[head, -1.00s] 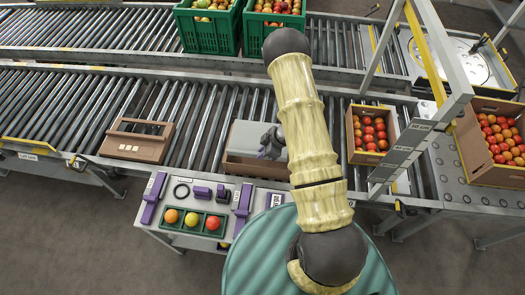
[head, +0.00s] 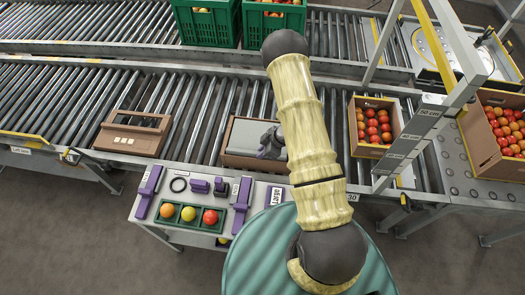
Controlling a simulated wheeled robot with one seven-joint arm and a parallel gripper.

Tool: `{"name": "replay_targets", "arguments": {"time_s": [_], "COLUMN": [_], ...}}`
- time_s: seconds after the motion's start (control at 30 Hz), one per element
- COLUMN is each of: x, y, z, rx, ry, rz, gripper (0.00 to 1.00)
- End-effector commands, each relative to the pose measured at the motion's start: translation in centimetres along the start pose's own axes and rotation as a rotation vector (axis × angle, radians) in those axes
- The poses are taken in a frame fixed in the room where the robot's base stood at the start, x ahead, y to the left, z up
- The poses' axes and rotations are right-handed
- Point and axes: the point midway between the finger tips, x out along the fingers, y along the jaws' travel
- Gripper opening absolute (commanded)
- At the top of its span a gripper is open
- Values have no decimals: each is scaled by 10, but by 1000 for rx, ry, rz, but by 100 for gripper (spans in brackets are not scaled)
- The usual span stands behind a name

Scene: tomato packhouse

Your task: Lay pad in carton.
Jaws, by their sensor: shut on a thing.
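The grey pad (head: 245,136) is at the open brown carton (head: 227,160) on the near roller conveyor, left of my arm. The pad looks nearly level with the carton's rim and covers most of its opening. I cannot tell whether it touches the bottom. My gripper (head: 268,151) is at the pad's right part, partly hidden by my arm, and shut on the pad. The carton's right side is hidden behind my arm.
Another brown carton (head: 134,133) stands to the left on the rollers. A carton of tomatoes (head: 356,140) stands to the right, near a metal gantry (head: 420,120). In front is a bench (head: 190,240) with purple tools and a green tray (head: 160,222) of fruit.

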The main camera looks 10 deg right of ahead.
Motion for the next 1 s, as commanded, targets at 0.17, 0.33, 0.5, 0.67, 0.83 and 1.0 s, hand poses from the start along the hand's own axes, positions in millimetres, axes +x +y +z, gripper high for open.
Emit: {"name": "replay_targets", "arguments": {"time_s": [0.17,0.33,0.5,0.67,0.83,1.0], "x": [2,2,2,2,3,2], "y": [-3,-4,-4,-4,-5,-4], "z": [4,5,7,8,8,7], "rx": [2,4,4,4,4,4], "ry": [-8,-10,-12,-13,-14,-13], "rz": [-6,-7,-8,-8,-8,-8], "gripper": [0,0,0,0,0,0]}}
